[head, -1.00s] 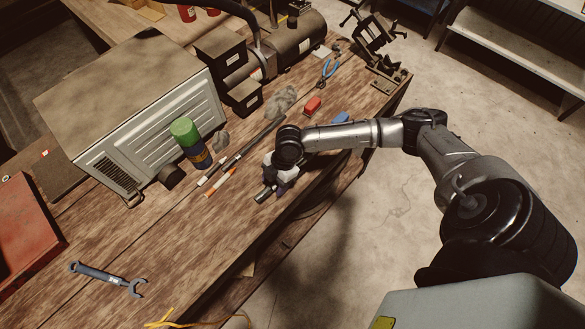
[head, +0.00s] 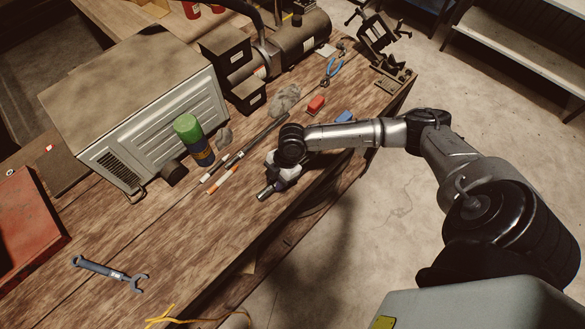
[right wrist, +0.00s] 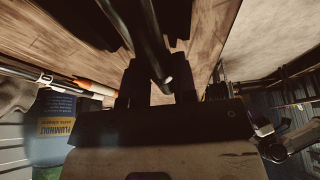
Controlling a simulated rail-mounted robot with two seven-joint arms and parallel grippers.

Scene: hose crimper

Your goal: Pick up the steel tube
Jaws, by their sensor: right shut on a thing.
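The steel tube (head: 266,192) shows in the head view as a short grey end sticking out at the lower left of my right gripper (head: 279,182). The rest of it is hidden under the gripper and wrist. In the right wrist view the tube (right wrist: 155,45) runs down from the top edge to between the dark fingers of my right gripper (right wrist: 161,88). The gripper is shut on the tube, close over the front part of the bench. I cannot tell whether the tube touches the wood. My left gripper is not in view.
On the wooden bench (head: 205,255), an orange-and-white marker (head: 222,180), a long dark rod (head: 262,133) and a green-topped can (head: 190,135) lie or stand left of my gripper. A red block (head: 316,104) and pliers (head: 332,70) lie beyond. A wrench (head: 108,273) lies front left.

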